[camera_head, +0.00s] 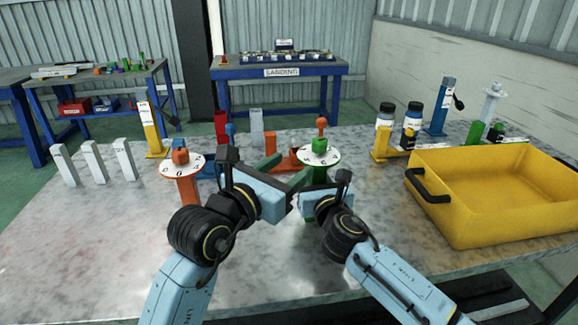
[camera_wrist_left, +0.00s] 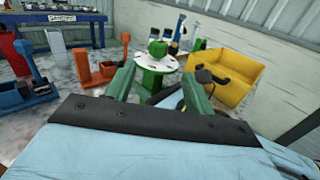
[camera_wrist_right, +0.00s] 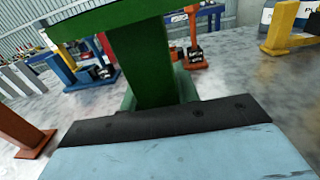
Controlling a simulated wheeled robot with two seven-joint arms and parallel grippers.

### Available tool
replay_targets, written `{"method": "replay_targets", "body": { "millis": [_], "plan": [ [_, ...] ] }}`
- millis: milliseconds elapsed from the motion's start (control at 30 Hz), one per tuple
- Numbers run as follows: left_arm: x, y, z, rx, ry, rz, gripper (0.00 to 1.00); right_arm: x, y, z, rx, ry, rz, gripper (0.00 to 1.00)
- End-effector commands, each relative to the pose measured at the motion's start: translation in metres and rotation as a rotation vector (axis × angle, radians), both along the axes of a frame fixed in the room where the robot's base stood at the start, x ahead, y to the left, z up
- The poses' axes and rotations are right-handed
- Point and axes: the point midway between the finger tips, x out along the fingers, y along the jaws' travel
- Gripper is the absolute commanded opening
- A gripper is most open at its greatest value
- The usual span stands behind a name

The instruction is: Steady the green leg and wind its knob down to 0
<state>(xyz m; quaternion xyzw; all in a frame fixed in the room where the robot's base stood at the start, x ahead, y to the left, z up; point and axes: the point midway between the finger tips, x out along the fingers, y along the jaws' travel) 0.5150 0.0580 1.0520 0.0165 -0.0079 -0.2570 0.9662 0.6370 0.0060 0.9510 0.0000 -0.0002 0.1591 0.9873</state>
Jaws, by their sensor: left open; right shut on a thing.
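The green leg (camera_head: 319,174) stands upright on the metal table, topped by a white numbered dial (camera_head: 331,157) and a green knob (camera_head: 319,144). The digits are too small to read surely. My right gripper (camera_wrist_right: 157,92) is shut on the green post (camera_wrist_right: 140,60) below the dial. My left gripper (camera_head: 287,172) is open and empty, just left of the dial. In the left wrist view its green fingers (camera_wrist_left: 158,82) point towards the dial (camera_wrist_left: 157,64) and knob (camera_wrist_left: 157,47), with the knob beyond the fingertips and apart from them.
An orange leg (camera_head: 187,188) with its own dial stands to the left. Blue and red clamp pieces stand behind. A yellow bin (camera_head: 470,215) is at the right, with bottles (camera_head: 411,122) behind it. The left front of the table is clear.

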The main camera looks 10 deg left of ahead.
Motion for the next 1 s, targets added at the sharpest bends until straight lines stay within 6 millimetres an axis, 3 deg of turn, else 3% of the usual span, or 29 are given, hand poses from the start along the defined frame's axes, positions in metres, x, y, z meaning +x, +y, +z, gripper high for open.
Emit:
{"method": "replay_targets", "body": {
  "millis": [133, 267, 400, 600, 800, 1000],
  "plan": [
    [-0.006, -0.018, 0.024, -0.027, -0.07, -0.069, 0.54, 0.0, -0.001, -0.003, -0.001, 0.004, -0.002, 0.0],
    [-0.025, -0.052, 0.072, -0.093, -0.209, -0.21, 0.54, 0.0, -0.001, -0.003, -0.001, 0.004, -0.003, 0.0],
    [-0.061, -0.089, 0.129, -0.199, -0.375, -0.392, 0.54, 0.0, -0.001, -0.003, -0.001, 0.004, -0.003, 0.0],
    [-0.114, -0.119, 0.191, -0.368, -0.524, -0.608, 0.54, 0.0, -0.001, -0.002, -0.001, 0.004, -0.003, 0.0],
    [-0.151, -0.133, 0.23, -0.533, -0.559, -0.748, 0.54, 0.0, -0.001, -0.002, -0.002, 0.003, -0.003, 0.0],
    [-0.163, -0.144, 0.249, -0.656, -0.49, -0.8, 0.54, 0.0, -0.001, -0.002, -0.002, 0.003, -0.003, 0.0]
  ]
}}
